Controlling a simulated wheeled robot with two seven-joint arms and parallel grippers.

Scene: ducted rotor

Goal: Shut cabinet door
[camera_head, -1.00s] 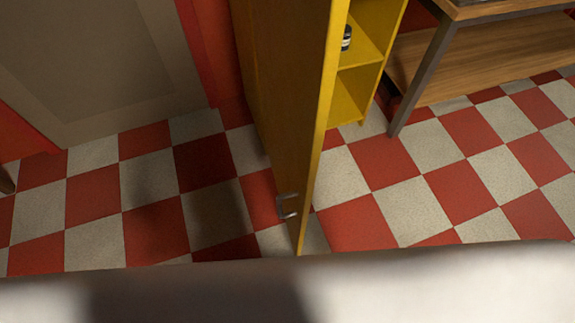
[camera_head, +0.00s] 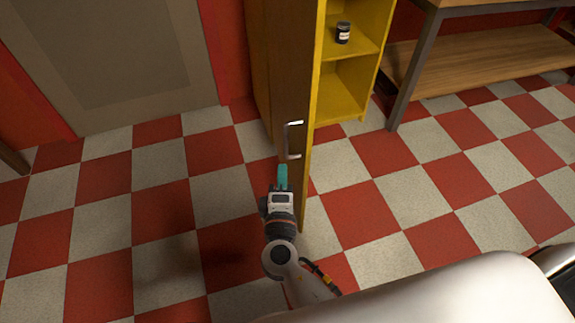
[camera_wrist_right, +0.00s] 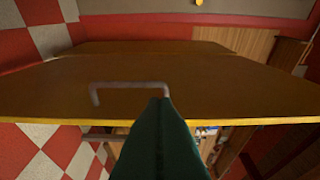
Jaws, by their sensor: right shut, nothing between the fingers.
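The yellow cabinet (camera_head: 335,97) stands at the top middle of the head view, with its inner shelves exposed. Its door (camera_head: 290,85) is wide open and swung out toward me, seen nearly edge-on. The door's outer face is on the left and carries a metal handle (camera_head: 290,140). My right gripper (camera_head: 283,174) has teal fingers, is shut and empty, and is on the outer-face side just below the handle. In the right wrist view, the fingers (camera_wrist_right: 160,105) point at the door face (camera_wrist_right: 220,95), beside one end of the handle (camera_wrist_right: 130,85); contact cannot be told. My left gripper is out of view.
A dark jar (camera_head: 343,33) stands on a cabinet shelf. A wooden table with a lower shelf (camera_head: 470,60) is at the right of the cabinet. A grey door (camera_head: 110,60) in a red wall is at the left. The checkered floor left of the cabinet is clear.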

